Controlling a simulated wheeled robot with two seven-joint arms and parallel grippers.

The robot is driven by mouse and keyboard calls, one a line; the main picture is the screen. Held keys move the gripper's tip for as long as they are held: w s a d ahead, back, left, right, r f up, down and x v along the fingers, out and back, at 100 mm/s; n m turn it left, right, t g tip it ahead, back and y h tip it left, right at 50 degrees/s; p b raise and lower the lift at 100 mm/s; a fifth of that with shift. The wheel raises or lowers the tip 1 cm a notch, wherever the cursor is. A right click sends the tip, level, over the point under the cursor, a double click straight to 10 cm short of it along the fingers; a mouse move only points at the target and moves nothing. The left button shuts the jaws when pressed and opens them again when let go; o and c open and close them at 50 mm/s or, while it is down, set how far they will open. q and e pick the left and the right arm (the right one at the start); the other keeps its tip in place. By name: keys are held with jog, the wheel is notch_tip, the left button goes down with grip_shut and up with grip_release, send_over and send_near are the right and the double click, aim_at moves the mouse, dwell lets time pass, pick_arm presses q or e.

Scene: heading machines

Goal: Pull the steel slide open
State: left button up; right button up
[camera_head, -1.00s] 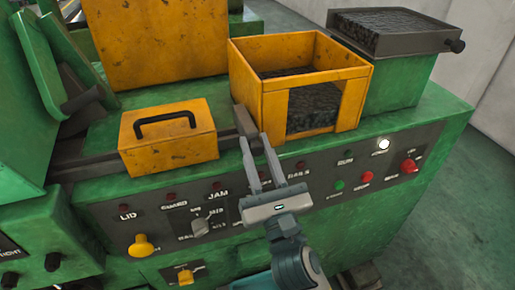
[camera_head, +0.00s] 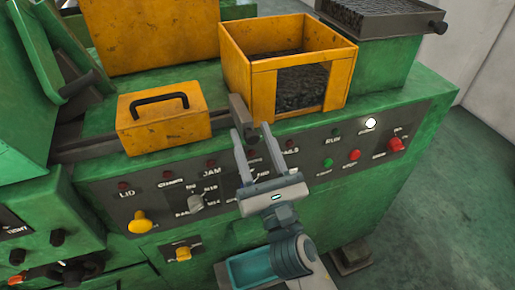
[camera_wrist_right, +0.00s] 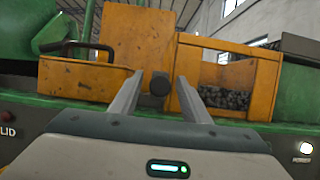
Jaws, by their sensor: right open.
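A dark grey steel piece (camera_head: 240,116) with a blunt end juts out at the front of the machine top, between the yellow handled box and the open yellow bin. In the right wrist view its round dark end (camera_wrist_right: 159,86) shows between my fingers. I take it for the slide or its knob. My right gripper (camera_head: 251,130) is open, its fingers pointing at this end, one on either side. Whether they touch it I cannot tell. The wrist view shows both fingers (camera_wrist_right: 158,76) apart. My left gripper is not in view.
The yellow box (camera_head: 165,125) with a black handle stands left of the steel piece. The yellow bin (camera_head: 247,85) with dark contents stands right. A control panel (camera_head: 320,165) with knobs and buttons lies below. A dark tray (camera_head: 408,22) with a side knob is at top right.

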jog(key=shift+s+f, duration=0.2)
jog(key=shift+s, duration=0.1)
jog(key=b+v, duration=0.4)
jog(key=v, duration=1.2)
jog(key=shift+s+d, duration=0.2)
jog(key=shift+s, duration=0.15)
jog(key=shift+f, duration=0.1)
